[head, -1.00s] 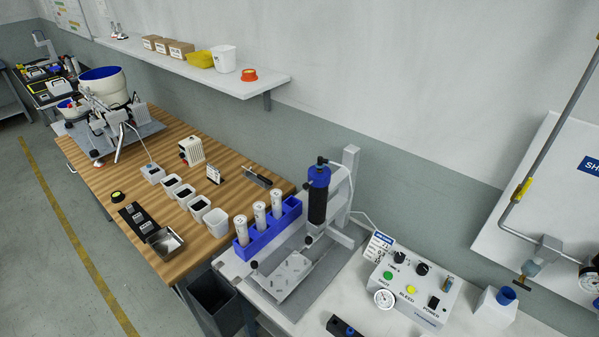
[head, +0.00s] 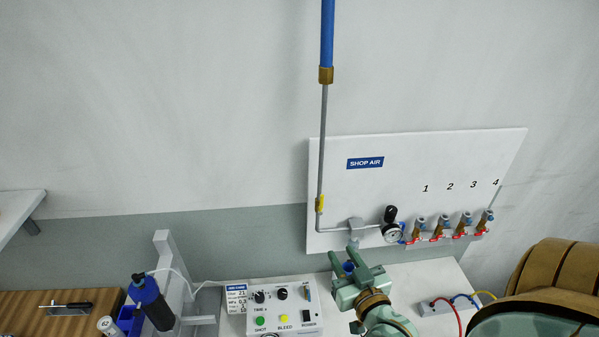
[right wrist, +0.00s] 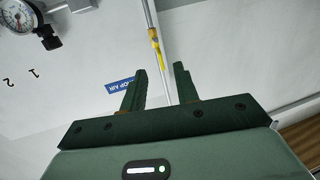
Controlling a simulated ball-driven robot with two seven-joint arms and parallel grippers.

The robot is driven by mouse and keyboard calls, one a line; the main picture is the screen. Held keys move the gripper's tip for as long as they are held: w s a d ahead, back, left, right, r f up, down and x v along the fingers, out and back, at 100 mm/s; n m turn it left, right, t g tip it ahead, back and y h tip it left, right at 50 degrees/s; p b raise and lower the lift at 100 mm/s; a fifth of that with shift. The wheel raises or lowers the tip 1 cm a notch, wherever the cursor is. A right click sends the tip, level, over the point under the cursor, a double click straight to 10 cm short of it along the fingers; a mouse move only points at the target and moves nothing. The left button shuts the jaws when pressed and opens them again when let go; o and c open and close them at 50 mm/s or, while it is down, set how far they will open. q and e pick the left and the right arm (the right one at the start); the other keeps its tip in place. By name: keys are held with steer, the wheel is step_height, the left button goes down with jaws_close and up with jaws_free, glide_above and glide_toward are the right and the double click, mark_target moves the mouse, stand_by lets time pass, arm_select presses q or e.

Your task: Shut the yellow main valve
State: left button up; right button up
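The yellow main valve (head: 320,204) is on the grey vertical pipe at the left side of the white SHOP AIR panel. Its yellow lever appears to lie along the pipe. My right gripper (head: 343,251) is below and a little right of the valve in the head view, apart from it. In the right wrist view the yellow valve (right wrist: 156,50) shows on the pipe beyond the gap between the fingers. The right gripper (right wrist: 160,75) is open and empty there. My left gripper is not in view.
The panel (head: 400,160) carries a pressure gauge (head: 392,233) and several red-handled valves (head: 440,228) to the right. Below are a control box (head: 283,310), a press stand with a dark blue cylinder (head: 152,302) and a hose block (head: 437,307).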

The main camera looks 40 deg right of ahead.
mark_target(322, 205)
steer(key=shift+t+h, duration=0.3)
steer(key=shift+t, duration=0.1)
steer(key=w+d+r, duration=0.1)
steer(key=w, duration=0.4)
steer(key=w+d+r+p, duration=0.1)
steer(key=w+d+r, duration=0.1)
steer(key=w, duration=0.2)
steer(key=w+d+r+p, duration=0.1)
steer(key=w+d, duration=0.1)
steer(key=w, duration=0.3)
steer(key=shift+w+r, duration=0.15)
steer(key=shift+w, duration=0.15)
steer(key=shift+w+d, duration=0.25)
steer(key=shift+w, duration=0.4)
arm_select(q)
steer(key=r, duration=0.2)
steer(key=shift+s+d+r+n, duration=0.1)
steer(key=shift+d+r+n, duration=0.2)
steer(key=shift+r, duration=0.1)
arm_select(e)
steer(key=shift+w, duration=0.3)
steer(key=shift+c, duration=0.3)
steer(key=shift+s, duration=0.1)
jaws_close()
